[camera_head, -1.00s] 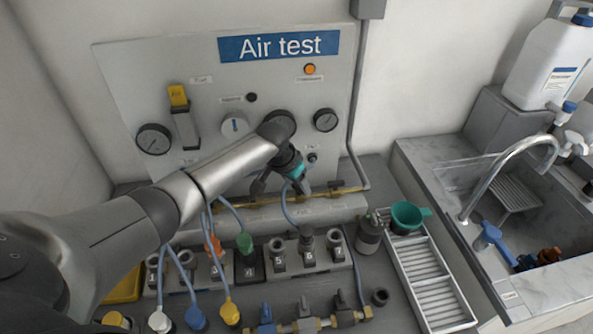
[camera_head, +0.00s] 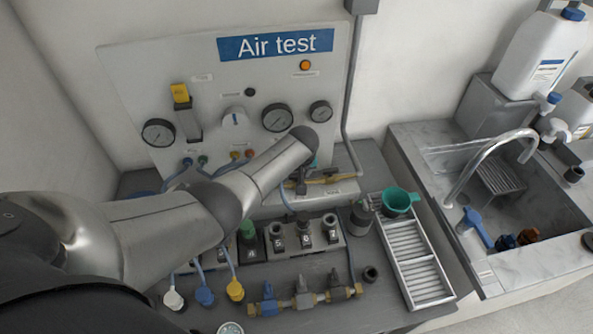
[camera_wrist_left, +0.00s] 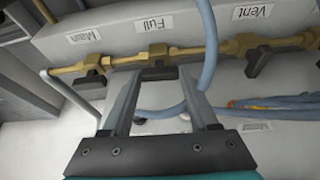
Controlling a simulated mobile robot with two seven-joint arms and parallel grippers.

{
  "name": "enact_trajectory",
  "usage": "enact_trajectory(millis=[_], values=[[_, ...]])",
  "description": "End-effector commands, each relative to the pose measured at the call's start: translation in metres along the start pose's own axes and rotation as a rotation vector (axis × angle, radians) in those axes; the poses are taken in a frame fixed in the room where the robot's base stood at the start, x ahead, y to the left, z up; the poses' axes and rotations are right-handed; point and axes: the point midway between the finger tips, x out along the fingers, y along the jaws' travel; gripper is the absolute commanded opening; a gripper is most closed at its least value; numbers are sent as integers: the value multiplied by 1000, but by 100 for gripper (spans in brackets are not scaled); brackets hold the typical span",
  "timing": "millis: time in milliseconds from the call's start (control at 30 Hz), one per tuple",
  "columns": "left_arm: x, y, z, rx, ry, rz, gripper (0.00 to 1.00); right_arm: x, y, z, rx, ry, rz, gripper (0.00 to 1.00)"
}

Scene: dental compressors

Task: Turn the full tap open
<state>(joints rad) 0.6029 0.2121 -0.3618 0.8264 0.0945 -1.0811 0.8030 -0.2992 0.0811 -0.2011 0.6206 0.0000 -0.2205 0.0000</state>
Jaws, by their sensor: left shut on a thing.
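The handle's exact angle is hard to tell. In the head view my left gripper (camera_head: 301,182) is at the pipe below the panel, mostly hidden by my forearm, and the full tap cannot be made out there. My right gripper is not in view.
The main tap (camera_wrist_left: 90,78) and vent tap (camera_wrist_left: 257,60) flank the full tap. A blue hose (camera_wrist_left: 208,45) passes close by my right-hand finger. Numbered sockets (camera_head: 305,238), a valve row (camera_head: 303,298) and a slatted tray (camera_head: 412,262) stand in front.

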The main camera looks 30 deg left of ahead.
Motion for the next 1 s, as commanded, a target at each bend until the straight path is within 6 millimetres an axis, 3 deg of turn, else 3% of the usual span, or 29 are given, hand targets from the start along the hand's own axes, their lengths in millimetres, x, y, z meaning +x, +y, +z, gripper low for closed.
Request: enact_trajectory(millis=[700, 733, 1000], values=[[0, 1, 0, -69, 0, -26, 4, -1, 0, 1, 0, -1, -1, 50], [0, 1, 0, -69, 0, -26, 63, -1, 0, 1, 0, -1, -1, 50], [0, 1, 0, -67, 0, -26, 90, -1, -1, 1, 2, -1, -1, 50]])
